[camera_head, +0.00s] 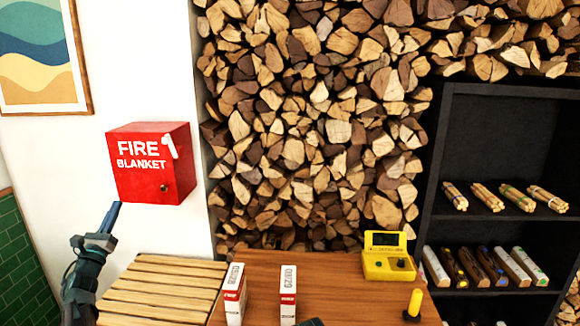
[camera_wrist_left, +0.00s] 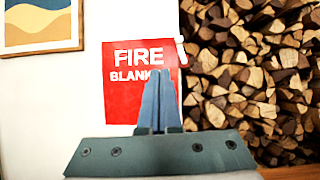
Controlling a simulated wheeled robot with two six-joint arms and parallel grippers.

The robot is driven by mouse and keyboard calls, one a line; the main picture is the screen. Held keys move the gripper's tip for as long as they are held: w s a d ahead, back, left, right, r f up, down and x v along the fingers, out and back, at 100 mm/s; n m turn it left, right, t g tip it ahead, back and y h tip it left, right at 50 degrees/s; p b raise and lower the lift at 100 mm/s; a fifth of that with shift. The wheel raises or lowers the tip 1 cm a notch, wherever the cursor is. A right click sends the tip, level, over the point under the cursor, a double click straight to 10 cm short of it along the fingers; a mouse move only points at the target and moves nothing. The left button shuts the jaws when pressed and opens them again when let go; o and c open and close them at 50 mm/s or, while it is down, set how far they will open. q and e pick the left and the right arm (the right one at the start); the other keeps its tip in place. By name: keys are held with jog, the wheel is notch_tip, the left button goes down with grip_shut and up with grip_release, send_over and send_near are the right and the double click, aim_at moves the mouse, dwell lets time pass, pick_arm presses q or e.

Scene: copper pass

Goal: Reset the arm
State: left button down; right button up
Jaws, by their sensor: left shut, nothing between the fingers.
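My left gripper (camera_head: 113,212) is raised at the lower left in the head view, just below and left of the red fire blanket box (camera_head: 150,165). Its fingers are shut and empty. In the left wrist view the shut fingers (camera_wrist_left: 158,85) overlap the front of the fire blanket box (camera_wrist_left: 118,95); whether they touch it cannot be told from that view. In the head view the fingertips appear near the box's lower left corner. My right gripper is not clearly seen.
A wooden table (camera_head: 265,300) holds two white and red boxes (camera_head: 236,290), (camera_head: 288,292), a yellow device (camera_head: 390,258) and a yellow-handled item (camera_head: 414,303). A slatted wooden surface (camera_head: 160,285) lies left. Stacked firewood (camera_head: 310,130) and a dark shelf (camera_head: 500,237) stand behind.

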pick_arm(q)
jog(key=s+d+f+n+g+y, duration=0.25)
jog(key=d+f+n+g, duration=0.5)
jog(key=f+n, duration=0.55)
jog(key=s+d+f+n+g+y, duration=0.2)
jog(key=d+f+n+g+y, duration=0.35)
jog(key=f+n, duration=0.75)
jog(key=s+d+f+n+g+h, duration=0.3)
jog(key=s+d+f+n+g, duration=0.15)
jog(key=s+d, duration=0.55)
jog(key=s+d+f+n+g+h, duration=0.35)
jog(key=s+d+n+g, duration=0.25)
jog(key=s+d, duration=0.5)
jog(key=s+d+r+m+y, duration=0.1)
jog(key=s+d+m, duration=0.3)
jog(key=d, duration=0.6)
jog(key=shift+s+g, duration=0.35)
jog(key=shift+s, duration=0.05)
